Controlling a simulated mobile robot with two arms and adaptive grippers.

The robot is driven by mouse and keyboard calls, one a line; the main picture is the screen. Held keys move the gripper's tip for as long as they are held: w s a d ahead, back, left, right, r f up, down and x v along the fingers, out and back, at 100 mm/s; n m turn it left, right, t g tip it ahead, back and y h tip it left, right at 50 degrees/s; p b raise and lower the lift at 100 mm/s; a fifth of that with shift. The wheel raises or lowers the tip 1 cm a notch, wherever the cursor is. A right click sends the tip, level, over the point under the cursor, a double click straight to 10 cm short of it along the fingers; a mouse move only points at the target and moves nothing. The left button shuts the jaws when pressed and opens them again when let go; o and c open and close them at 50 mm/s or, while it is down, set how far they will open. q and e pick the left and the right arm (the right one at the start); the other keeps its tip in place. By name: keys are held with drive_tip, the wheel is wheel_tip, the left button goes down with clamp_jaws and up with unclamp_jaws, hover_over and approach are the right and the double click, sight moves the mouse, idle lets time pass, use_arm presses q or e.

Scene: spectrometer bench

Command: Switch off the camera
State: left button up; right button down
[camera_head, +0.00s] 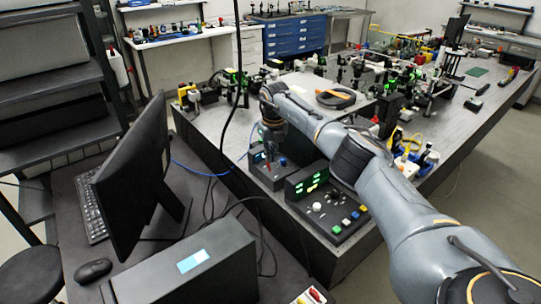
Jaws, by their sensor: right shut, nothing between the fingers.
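My right arm reaches in from the lower right, and my right gripper (269,158) points down at the near left part of the optical table. It is shut and holds nothing. Its fingertips are close above a small dark box (262,181) with a red part and a blue knob; I cannot tell whether they touch. Just right of it is a black control unit (336,231) with green lit displays, a white knob and coloured buttons. I cannot tell for sure which device is the camera or its switch. My left gripper is out of view.
The optical table (215,125) carries many optics mounts beyond my arm. A monitor (130,180), a keyboard (88,207), a mouse (93,270) and a dark box with a light-blue label (190,270) stand on the desk at left. Loose cables hang between desk and table.

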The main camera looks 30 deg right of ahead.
wheel_tip(320, 180, up, 12)
drive_tip(key=s, duration=0.1)
drive_tip(key=shift+s+a, duration=0.2)
drive_tip(key=shift+s, duration=0.2)
drive_tip(key=shift+f, duration=0.1)
